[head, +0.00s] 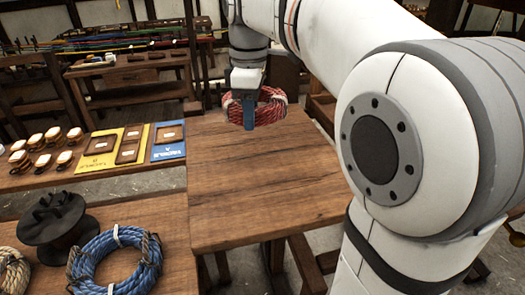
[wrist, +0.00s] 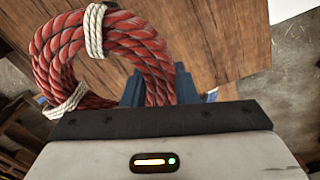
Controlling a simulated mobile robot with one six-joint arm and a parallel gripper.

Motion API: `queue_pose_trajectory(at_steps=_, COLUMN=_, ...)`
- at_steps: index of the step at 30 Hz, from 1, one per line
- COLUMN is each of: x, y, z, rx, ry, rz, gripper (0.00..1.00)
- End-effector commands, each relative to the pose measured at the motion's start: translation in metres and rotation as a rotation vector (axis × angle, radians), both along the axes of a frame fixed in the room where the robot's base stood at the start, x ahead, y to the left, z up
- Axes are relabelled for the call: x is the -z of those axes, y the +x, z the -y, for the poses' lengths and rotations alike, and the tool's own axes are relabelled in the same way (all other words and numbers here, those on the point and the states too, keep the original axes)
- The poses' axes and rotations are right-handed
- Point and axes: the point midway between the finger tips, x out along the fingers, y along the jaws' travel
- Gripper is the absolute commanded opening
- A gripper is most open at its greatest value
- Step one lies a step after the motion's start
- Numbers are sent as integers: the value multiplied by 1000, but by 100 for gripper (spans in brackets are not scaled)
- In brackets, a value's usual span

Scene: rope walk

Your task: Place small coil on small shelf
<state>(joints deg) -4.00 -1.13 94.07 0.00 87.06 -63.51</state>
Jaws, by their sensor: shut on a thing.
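A small red rope coil with pale bindings (head: 272,106) is held in my gripper (head: 249,118) above the far end of a bare wooden table. In the wrist view the red coil (wrist: 60,62) fills the upper left, and my gripper (wrist: 160,88) is shut on its near side. The blue fingers are partly hidden behind the rope. I cannot tell which surface is the small shelf.
The wooden table (head: 262,185) below is clear. A blue rope coil (head: 112,258) and a dark spool (head: 52,222) lie on the near-left table. Yellow and blue trays (head: 168,140) and several small wound pieces lie at the left. A low wooden bench (head: 130,68) stands behind.

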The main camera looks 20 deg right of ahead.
Motion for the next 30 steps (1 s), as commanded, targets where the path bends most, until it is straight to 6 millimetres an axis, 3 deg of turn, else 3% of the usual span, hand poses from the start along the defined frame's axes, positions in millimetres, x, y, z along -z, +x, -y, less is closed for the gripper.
queue_pose_trajectory(at_steps=13, x=15, y=3, z=-7, rx=386, ry=-1, rz=0, gripper=0)
queue_pose_trajectory(at_steps=21, x=59, y=2, z=-7, rx=399, ry=-1, rz=0, gripper=0)
queue_pose_trajectory(at_steps=30, x=93, y=2, z=-7, rx=397, ry=-1, rz=-2, gripper=0)
